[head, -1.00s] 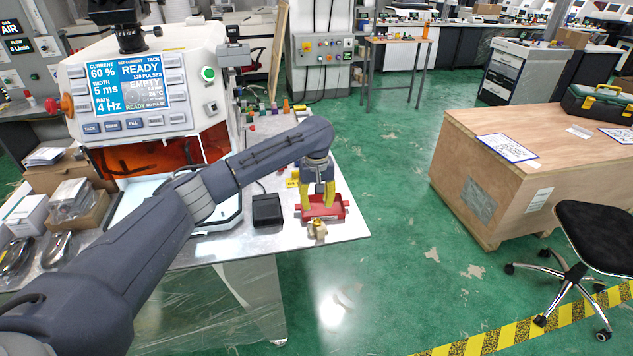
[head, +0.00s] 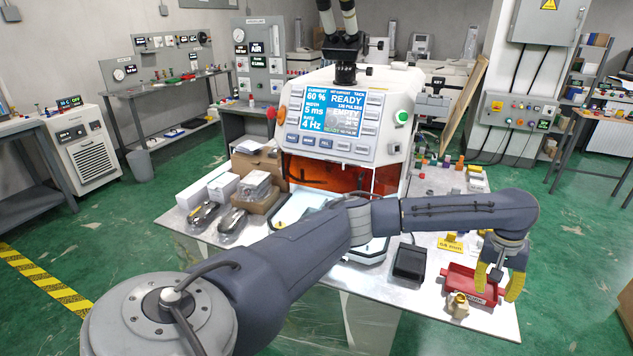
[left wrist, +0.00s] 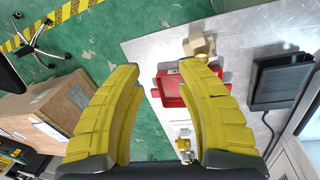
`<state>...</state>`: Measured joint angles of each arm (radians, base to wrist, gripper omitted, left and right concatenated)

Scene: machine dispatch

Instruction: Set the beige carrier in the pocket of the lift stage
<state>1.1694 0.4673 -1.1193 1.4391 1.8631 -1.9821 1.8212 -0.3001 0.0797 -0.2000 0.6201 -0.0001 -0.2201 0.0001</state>
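My left gripper (head: 497,288) is open and empty, above the right end of a red tray (head: 455,279) near the front right of the metal table. In the left wrist view its two yellow fingers (left wrist: 160,72) are wide apart, the right one overlapping the red tray (left wrist: 172,90). A small beige-to-brass block (head: 457,305) sits on the table just in front of the tray; it also shows in the left wrist view (left wrist: 199,44). It may be the beige carrier; I cannot tell surely. I cannot pick out the lift stage or its pocket. My right gripper is out of view.
A black pedal-like box (head: 409,262) stands left of the red tray. The machine (head: 350,120) with a lit screen and orange window stands behind my arm. A yellow "58 mm" sign (head: 450,245) stands behind the tray. Boxes and wrapped parts (head: 235,190) fill the table's left side.

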